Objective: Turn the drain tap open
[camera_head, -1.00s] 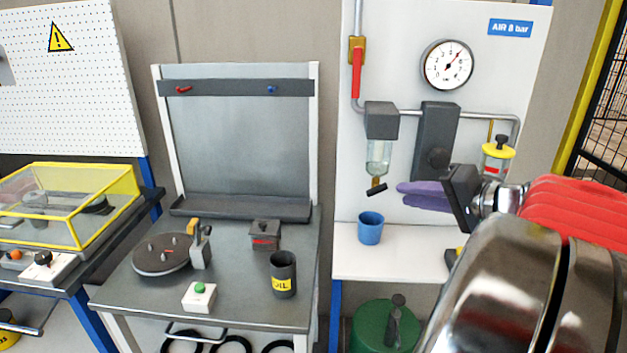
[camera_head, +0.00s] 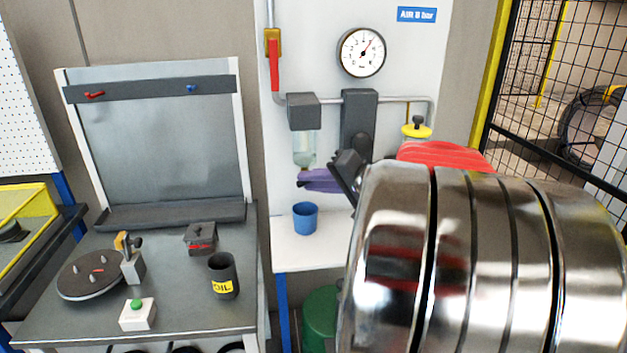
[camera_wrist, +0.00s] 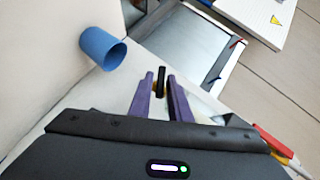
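The drain tap, with a black handle (camera_wrist: 161,79), shows in the wrist view between or just beyond my fingertips. In the head view the tap is mostly hidden behind my purple fingers, just under the clear filter bowl (camera_head: 304,150). My gripper (camera_head: 302,180) reaches in from the right at the tap's height. In the wrist view my gripper (camera_wrist: 160,76) has its two purple fingers apart, one on each side of the tap handle. A narrow gap seems to show at the left finger; contact with the right one cannot be told.
A blue cup (camera_head: 305,218) stands on the white shelf (camera_head: 300,256) below the tap. A red-handled valve (camera_head: 273,62), a pressure gauge (camera_head: 362,52) and a dark regulator (camera_head: 358,115) are on the panel. A grey workbench (camera_head: 190,300) stands to the left.

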